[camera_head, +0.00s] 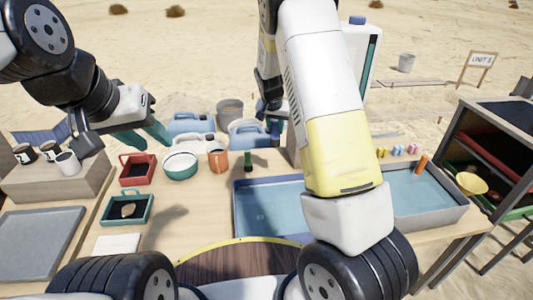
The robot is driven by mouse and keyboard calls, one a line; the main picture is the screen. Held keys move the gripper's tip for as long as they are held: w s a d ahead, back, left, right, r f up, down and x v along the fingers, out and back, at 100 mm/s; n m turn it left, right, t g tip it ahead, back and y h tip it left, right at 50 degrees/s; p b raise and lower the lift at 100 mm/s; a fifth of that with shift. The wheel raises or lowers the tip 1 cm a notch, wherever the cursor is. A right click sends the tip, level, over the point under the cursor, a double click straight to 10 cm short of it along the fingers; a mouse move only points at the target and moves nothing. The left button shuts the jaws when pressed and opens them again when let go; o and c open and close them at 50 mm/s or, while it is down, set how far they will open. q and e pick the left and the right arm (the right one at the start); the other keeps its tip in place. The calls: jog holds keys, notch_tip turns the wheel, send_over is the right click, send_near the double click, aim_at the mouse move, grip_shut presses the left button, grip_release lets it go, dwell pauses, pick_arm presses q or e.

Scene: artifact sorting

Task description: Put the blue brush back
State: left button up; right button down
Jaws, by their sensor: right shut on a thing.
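My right gripper (273,122) points down behind the blue basin, near the blue jerrycans, with my white and yellow forearm in front of it. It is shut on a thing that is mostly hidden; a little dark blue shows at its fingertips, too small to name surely. I cannot make out the blue brush clearly elsewhere. A small upright green and dark thing (248,160) stands on the table (185,215) behind the basin. My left gripper (146,138) is open and empty, its teal fingers apart above the red tray and the round white bowl.
A blue-lined basin (258,208) and a grey-rimmed water basin (428,218) flank my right arm. A red tray (138,170), green tray (127,208), white bowl (180,166) and orange cup (218,160) stand left. A dark shelf (497,150) stands far right.

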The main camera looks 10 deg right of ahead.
jog(key=w+f+m+g+h, duration=0.1)
jog(key=w+f+m, duration=0.3)
jog(key=w+f, duration=0.4)
notch_tip(320, 180, down, 10)
jog(key=shift+w+a+f, duration=0.1)
jog(key=shift+w+f, duration=0.05)
jog(key=shift+f, duration=0.1)
jog(key=shift+f+h, duration=0.1)
jog(key=shift+h, duration=0.2)
jog(key=c, duration=1.1)
grip_release()
jog(key=shift+c, duration=0.2)
